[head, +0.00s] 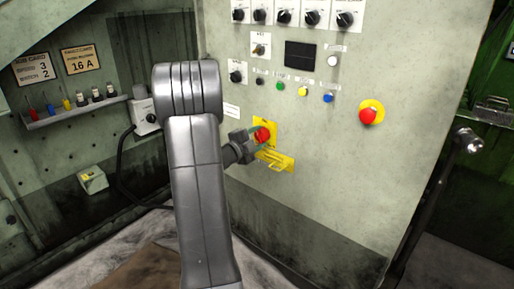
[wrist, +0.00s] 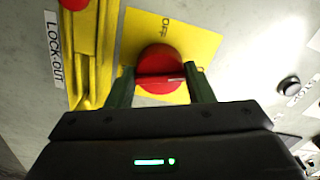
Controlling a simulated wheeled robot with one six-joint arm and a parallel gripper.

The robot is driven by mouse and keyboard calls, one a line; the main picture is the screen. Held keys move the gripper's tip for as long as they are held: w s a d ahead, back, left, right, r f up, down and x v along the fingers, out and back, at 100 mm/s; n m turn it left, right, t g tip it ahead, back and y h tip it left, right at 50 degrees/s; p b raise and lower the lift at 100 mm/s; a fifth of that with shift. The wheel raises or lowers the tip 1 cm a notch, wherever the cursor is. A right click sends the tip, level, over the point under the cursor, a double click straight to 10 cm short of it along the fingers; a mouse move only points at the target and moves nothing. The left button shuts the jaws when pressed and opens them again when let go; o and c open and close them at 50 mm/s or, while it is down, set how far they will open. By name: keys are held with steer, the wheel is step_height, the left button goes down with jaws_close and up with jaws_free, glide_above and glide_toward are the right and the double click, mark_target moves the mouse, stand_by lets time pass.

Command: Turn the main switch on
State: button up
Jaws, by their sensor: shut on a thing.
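The main switch is a red round knob (wrist: 160,66) on a yellow plate (wrist: 205,40) marked OFF, in the wrist view. In the head view the red knob (head: 263,134) shows low on the grey panel. My gripper (wrist: 160,85) has its two green fingers on either side of the knob and is shut on it. A pale mark on the knob points to the right in the wrist view. In the head view my gripper (head: 257,138) reaches the knob from the left and partly covers its plate.
A yellow lock-out bracket (wrist: 92,60) is beside the switch plate; it shows below the knob in the head view (head: 275,160). A red emergency button (head: 369,114) sits to the right. Several dials and coloured buttons (head: 303,91) are above. A metal lever (head: 467,141) stands at the right.

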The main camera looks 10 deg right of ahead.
steer(key=shift+f+m+b, duration=0.1)
steer(key=shift+m+b, duration=1.7)
steer(key=shift+m, duration=0.2)
steer(key=o, duration=1)
steer(key=shift+c, duration=0.2)
steer(key=p+v, duration=0.3)
steer(key=v, duration=1.1)
steer(key=shift+d, duration=0.15)
